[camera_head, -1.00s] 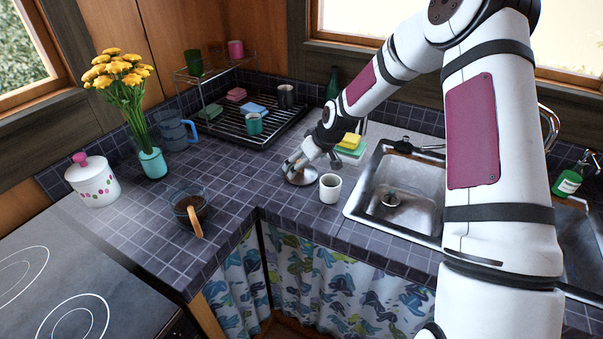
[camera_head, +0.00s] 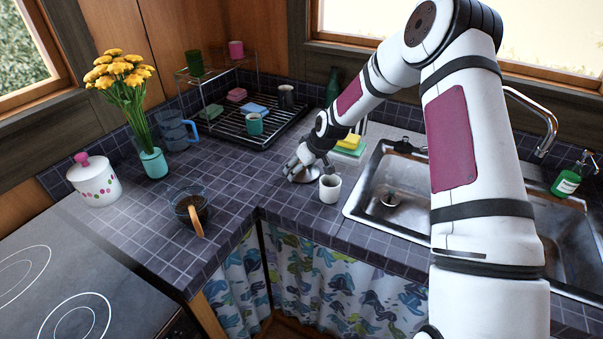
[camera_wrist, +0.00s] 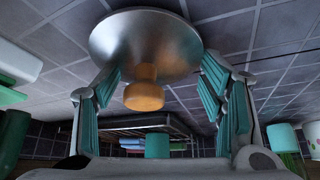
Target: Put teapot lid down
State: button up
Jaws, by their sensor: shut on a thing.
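The teapot lid (camera_head: 308,176) is a shallow silver metal disc with an orange-brown knob. In the head view it is low over the tiled counter, just left of a white mug (camera_head: 330,188); I cannot tell whether it touches the tiles. My gripper (camera_head: 304,163) is over the lid, pointing down, and partly covers it. In the wrist view the lid (camera_wrist: 145,42) shows its shiny top, and its knob (camera_wrist: 144,92) is between the teal-padded fingers of my gripper (camera_wrist: 165,90), which is shut on the lid.
A sink (camera_head: 385,205) lies right of the mug. Sponges (camera_head: 350,143) are behind the gripper, and a dish rack (camera_head: 262,128) stands at the back. A glass pot of dark liquid (camera_head: 190,208) stands to the left. The tiles between pot and lid are clear.

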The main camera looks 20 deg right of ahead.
jog(key=shift+s+f, duration=0.15)
jog(key=shift+f, duration=0.05)
notch_tip(320, 180, up, 10)
jog(key=shift+f+b, duration=0.1)
jog(key=shift+b, duration=0.5)
jog(key=shift+w, duration=0.2)
jog(key=w+a+n+y+b, duration=0.1)
jog(key=w+a+b, duration=0.3)
jog(key=a, duration=0.6)
jog(key=w+a+n+g+b, duration=0.15)
jog(key=w+a+b, duration=0.3)
jog(key=a, duration=0.55)
jog(key=w+a+n+y+b, duration=0.15)
jog(key=w+a+b, duration=0.3)
jog(key=a, duration=0.55)
jog(key=f, duration=0.3)
jog(key=shift+s+f+h, duration=0.25)
jog(key=shift+s+f, duration=0.1)
jog(key=shift+f, duration=2.75)
jog(key=shift+f, duration=0.1)
